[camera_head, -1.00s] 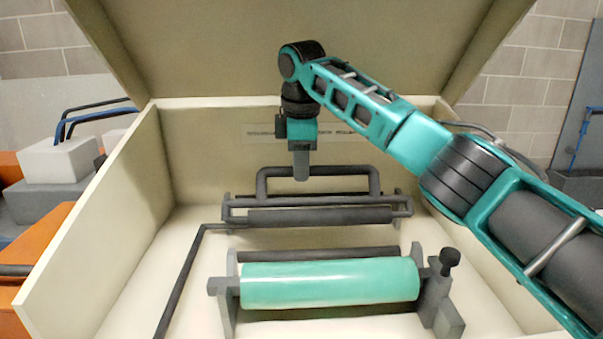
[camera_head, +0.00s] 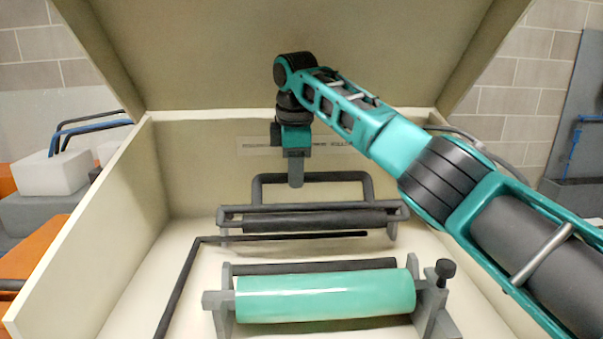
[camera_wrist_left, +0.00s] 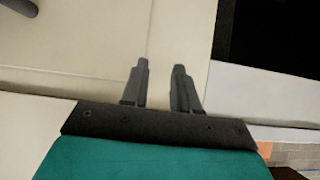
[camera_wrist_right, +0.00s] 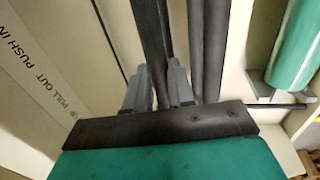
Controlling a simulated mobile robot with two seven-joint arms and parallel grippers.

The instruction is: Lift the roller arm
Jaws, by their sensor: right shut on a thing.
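The roller arm (camera_head: 310,209), a dark grey frame with a raised handle and a dark roller along it, is inside the pale box, behind the green roller (camera_head: 325,296). My right gripper (camera_head: 296,181) reaches down from above and is shut on the left part of the handle. In the right wrist view the dark bars of the roller arm (camera_wrist_right: 210,50) run up past the fingers. The roller arm looks level and slightly raised, with a bent dark rod showing below it. My left gripper (camera_wrist_left: 160,70) shows only in its wrist view, its fingers apart with nothing between them.
The bent dark rod (camera_head: 178,285) runs along the left and behind the green roller. A grey stand with a dark knob (camera_head: 445,268) is at the roller's right end. The box's left wall (camera_head: 95,240) and open lid (camera_head: 290,40) enclose the space.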

